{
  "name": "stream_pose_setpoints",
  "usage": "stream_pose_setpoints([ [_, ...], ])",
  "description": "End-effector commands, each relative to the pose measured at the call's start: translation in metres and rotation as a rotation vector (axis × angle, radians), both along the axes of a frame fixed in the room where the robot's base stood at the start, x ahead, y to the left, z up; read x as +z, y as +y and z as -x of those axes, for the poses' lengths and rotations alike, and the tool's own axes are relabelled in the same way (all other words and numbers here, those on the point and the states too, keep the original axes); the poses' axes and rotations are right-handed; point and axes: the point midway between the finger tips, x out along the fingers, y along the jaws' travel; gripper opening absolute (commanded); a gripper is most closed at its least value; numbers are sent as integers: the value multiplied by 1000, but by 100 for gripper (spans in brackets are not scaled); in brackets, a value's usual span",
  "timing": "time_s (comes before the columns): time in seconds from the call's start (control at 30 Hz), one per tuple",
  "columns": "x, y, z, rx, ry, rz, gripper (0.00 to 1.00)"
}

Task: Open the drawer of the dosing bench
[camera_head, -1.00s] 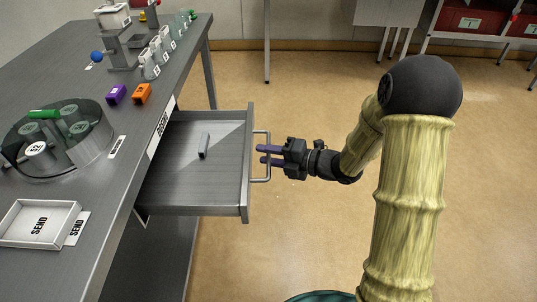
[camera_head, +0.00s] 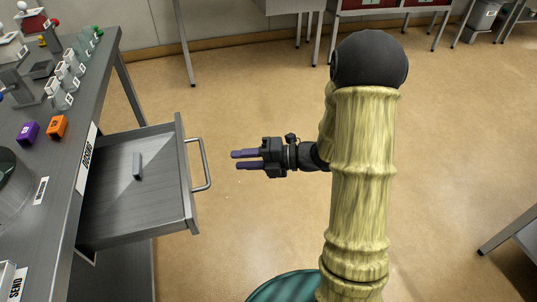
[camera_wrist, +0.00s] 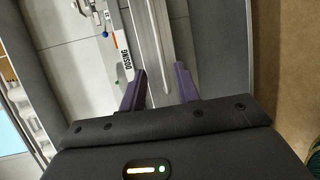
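The drawer (camera_head: 128,225) of the dosing bench (camera_head: 62,205) stands pulled far out, in the head view at left. A small grey block (camera_head: 137,165) lies inside it. The drawer's bar handle (camera_head: 204,165) is on its front, at right. My gripper (camera_head: 233,160) is to the right of the handle, apart from it, with its two purple fingers spread and nothing between them.
On the bench top are a purple block (camera_head: 28,132), an orange block (camera_head: 58,126) and several small labelled containers. A round dark vessel (camera_head: 12,190) is at the left edge. The floor around my gripper is clear.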

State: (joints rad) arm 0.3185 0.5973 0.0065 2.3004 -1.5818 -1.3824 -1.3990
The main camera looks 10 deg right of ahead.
Motion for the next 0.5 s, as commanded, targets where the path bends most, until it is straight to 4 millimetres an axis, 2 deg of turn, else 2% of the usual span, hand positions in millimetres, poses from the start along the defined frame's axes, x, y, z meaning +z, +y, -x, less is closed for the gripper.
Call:
stream_pose_setpoints([
  [0.1,6,-23,8,-5,0,1,32],
  [0.23,10,-44,15,-4,0,0,32],
  [0.37,12,-56,20,-1,-1,-1,32],
  [0.5,12,-59,22,-1,0,0,32],
])
